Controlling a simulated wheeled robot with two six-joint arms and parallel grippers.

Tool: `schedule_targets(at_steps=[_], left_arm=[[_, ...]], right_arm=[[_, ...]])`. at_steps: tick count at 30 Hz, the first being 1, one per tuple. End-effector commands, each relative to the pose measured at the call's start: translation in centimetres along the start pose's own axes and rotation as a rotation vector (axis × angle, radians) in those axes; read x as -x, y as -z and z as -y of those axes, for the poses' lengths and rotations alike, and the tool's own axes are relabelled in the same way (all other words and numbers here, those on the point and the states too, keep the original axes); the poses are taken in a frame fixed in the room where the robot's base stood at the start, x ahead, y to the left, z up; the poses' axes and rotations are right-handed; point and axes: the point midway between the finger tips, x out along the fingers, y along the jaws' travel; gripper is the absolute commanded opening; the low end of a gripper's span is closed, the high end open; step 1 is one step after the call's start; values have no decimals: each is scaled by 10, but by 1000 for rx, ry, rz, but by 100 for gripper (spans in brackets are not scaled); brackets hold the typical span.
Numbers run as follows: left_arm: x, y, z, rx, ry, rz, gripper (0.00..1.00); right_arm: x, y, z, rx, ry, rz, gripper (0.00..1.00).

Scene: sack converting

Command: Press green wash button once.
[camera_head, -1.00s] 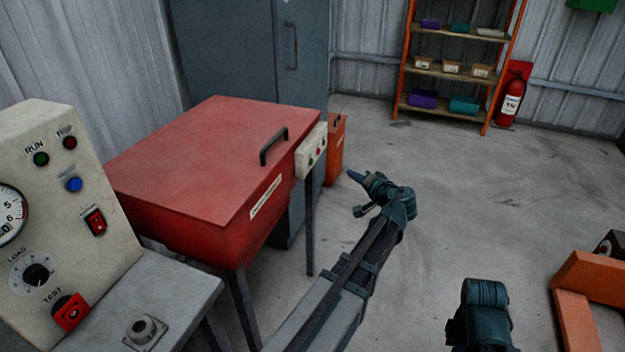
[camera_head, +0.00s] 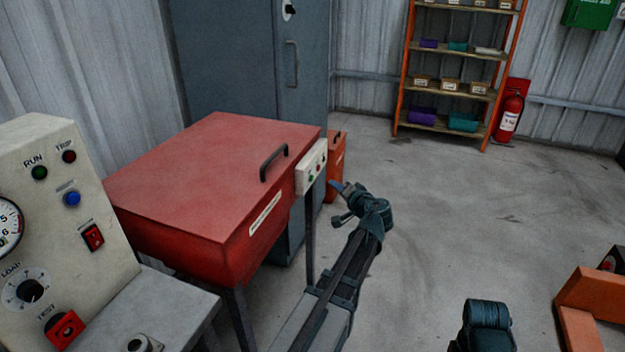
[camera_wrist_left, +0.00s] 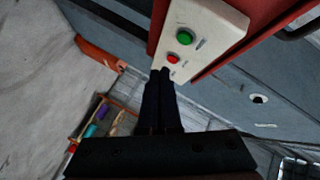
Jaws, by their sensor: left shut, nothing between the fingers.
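The green wash button (camera_head: 313,176) is on a pale control box (camera_head: 303,180) on the side of the red washer (camera_head: 205,172). A red button (camera_head: 320,167) is beside it. In the left wrist view the green button (camera_wrist_left: 184,37) lies beyond the red button (camera_wrist_left: 173,59). My left gripper (camera_head: 335,185) is shut and empty, just right of the box in the head view. In the left wrist view its fingertips (camera_wrist_left: 160,72) appear just short of the red button; I cannot tell if they touch the box. Part of my right arm shows at the bottom; its fingers do not.
A grey console (camera_head: 60,225) with several buttons stands at left. A grey cabinet (camera_head: 228,60) and an orange bin (camera_head: 337,160) are behind the washer. An orange shelf (camera_head: 440,127) and a fire extinguisher (camera_head: 509,117) stand at the back. The floor at right is mostly clear.

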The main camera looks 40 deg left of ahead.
Motion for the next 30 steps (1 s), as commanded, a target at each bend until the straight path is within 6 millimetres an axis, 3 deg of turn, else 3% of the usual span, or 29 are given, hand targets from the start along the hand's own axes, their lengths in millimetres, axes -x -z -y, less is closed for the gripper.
schedule_targets(at_steps=[12, 30], left_arm=[[-24, -18, 17, 1, -1, 1, 0], [-26, -19, 18, 0, -1, 0, 0]], right_arm=[[0, 0, 0, 0, 0, 0, 0], [0, 0, 0, 0, 0, 0, 0]])
